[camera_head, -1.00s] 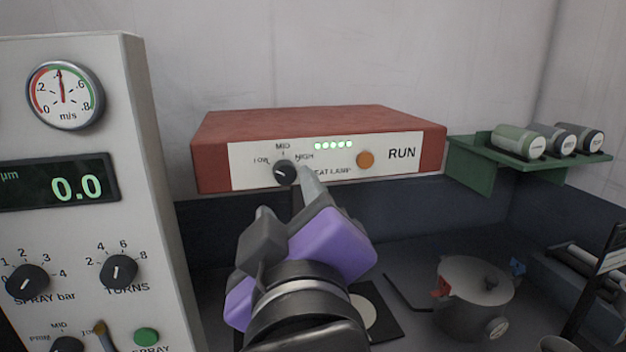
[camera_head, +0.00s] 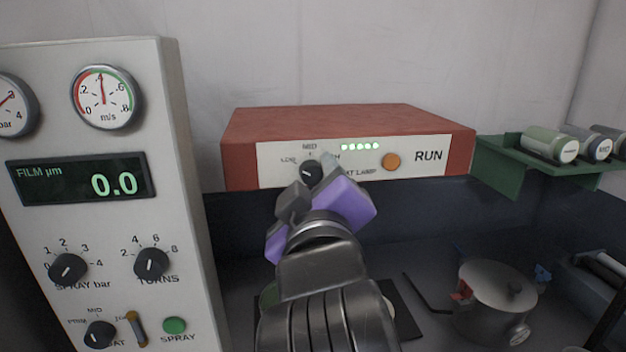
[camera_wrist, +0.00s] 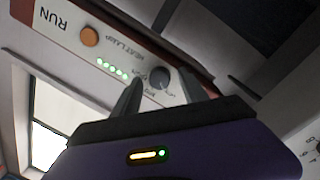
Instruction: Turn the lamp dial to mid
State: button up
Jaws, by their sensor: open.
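The lamp dial (camera_head: 312,173) is a round black knob on the white front panel of the red heat lamp box (camera_head: 350,122), with LOW, MID and HIGH marked around it. A pale mark shows on its left side, towards LOW. My gripper (camera_head: 314,182), purple with dark grey fingers, is open in front of the dial and partly covers the panel lettering. In the wrist view, the dial (camera_wrist: 160,77) shows between the two fingertips (camera_wrist: 163,91). I cannot tell whether the fingers touch it.
An orange button (camera_head: 391,162) sits right of the dial. The grey control panel (camera_head: 190,130) stands close on the left. A green shelf with canisters (camera_head: 550,146) is at right, above a lidded pot (camera_head: 497,300).

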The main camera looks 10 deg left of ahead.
grip_shut()
jog(key=shift+m, duration=0.3)
jog(key=m+p, duration=0.2)
jog(key=m, duration=0.3)
jog(key=shift+r+g, duration=0.15)
jog(key=shift+g, duration=0.25)
jog(key=m+p, duration=0.1)
jog(key=m, duration=0.4)
jog(key=shift+m+y, duration=0.3)
jog(key=shift+g, duration=0.3)
grip_release()
